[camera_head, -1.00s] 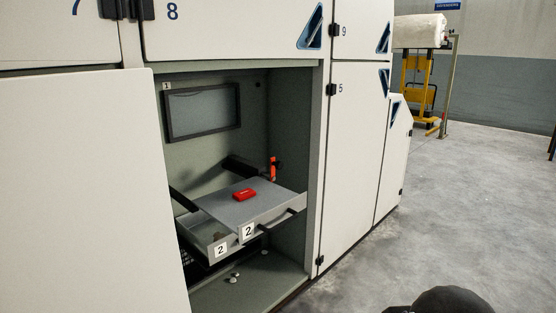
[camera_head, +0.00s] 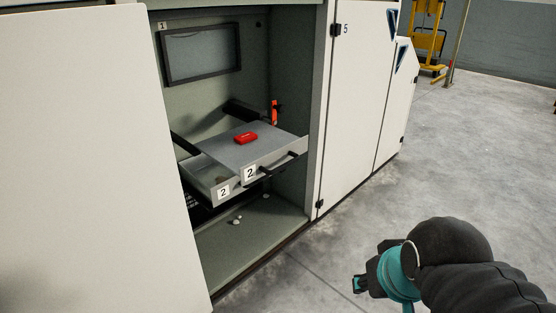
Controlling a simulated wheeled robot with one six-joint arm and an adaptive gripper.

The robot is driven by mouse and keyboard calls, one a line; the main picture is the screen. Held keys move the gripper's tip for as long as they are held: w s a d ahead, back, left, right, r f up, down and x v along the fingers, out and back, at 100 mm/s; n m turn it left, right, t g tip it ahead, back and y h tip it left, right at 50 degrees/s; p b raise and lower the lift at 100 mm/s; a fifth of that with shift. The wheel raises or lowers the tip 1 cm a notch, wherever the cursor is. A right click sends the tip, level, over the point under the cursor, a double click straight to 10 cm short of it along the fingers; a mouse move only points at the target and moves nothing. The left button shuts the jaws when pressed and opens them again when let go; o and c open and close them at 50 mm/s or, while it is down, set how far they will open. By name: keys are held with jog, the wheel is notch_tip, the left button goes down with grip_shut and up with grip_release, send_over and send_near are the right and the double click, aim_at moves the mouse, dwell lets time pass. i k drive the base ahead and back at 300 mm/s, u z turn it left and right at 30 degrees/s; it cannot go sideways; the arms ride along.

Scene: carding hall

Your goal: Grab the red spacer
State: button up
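The red spacer (camera_head: 246,138) is a small red block lying flat on the grey top of the drawer unit labelled 2 (camera_head: 268,160), inside the open cabinet bay. My gripper (camera_head: 358,284) shows only in part at the lower right, over the floor in front of the cabinet. It is well apart from the spacer, to its right and nearer to me. Its fingers are small and partly hidden by my arm, so I cannot tell whether they are open or shut.
The cabinet door panel (camera_head: 85,150) stands at left and door 5 (camera_head: 355,100) at right of the bay. A dark handle (camera_head: 280,166) sticks out from the drawer front. An orange-red part (camera_head: 275,112) is at the bay's back. Small white bits lie on the bay floor.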

aim_at(241, 139)
jog(key=k, duration=0.5)
jog(key=u, duration=1.1)
jog(key=i, duration=0.7)
jog(key=z, duration=1.3)
